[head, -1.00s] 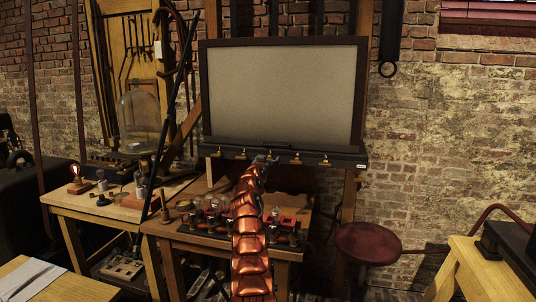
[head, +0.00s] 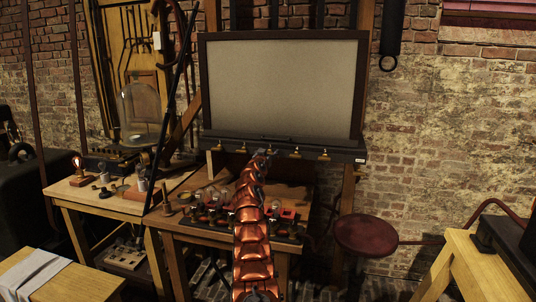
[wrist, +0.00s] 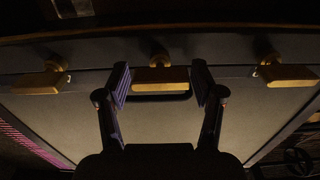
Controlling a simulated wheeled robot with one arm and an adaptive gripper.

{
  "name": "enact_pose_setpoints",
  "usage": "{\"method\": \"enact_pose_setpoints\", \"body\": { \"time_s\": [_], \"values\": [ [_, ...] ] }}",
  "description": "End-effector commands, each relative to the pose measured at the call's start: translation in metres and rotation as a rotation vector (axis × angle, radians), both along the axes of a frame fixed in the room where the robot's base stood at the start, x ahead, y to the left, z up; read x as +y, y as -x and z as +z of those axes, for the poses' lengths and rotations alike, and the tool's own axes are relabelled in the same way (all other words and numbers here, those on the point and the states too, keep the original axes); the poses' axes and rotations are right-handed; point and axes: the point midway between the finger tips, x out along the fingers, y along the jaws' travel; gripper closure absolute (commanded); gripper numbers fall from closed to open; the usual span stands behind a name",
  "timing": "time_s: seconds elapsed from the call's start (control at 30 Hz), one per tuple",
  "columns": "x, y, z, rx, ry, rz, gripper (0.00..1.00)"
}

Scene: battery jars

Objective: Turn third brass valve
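A row of several brass valves hangs under the lower edge of the framed grey board (head: 280,90). In the head view my gripper (head: 262,156) is raised to the middle of this row and hides the valve there. In the wrist view three valves show: a left valve (wrist: 42,83), a middle valve (wrist: 160,80) and a right valve (wrist: 288,75), their flat handles lying crosswise. My gripper (wrist: 161,85) is open, one finger on each side of the middle valve's handle. Gaps show beside the handle; I cannot tell its exact depth between the fingers.
Below the board a wooden table (head: 168,222) holds glass jars and red blocks, with my arm over it. A red stool (head: 366,235) stands to the right. A side table (head: 75,200) with a glowing bulb stands at left.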

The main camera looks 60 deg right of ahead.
Motion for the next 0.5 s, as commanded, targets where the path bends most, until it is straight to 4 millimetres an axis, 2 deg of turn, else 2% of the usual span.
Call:
{"method": "enact_pose_setpoints", "body": {
  "time_s": [0.07,0.4,0.5],
  "values": [
    [0.0000,0.0000,0.0001,0.000,0.000,0.000,0.45],
    [0.0000,0.0000,0.0002,0.000,0.000,0.000,0.80],
    [0.0000,0.0001,0.0001,0.001,0.000,0.000,0.81]
  ]
}}
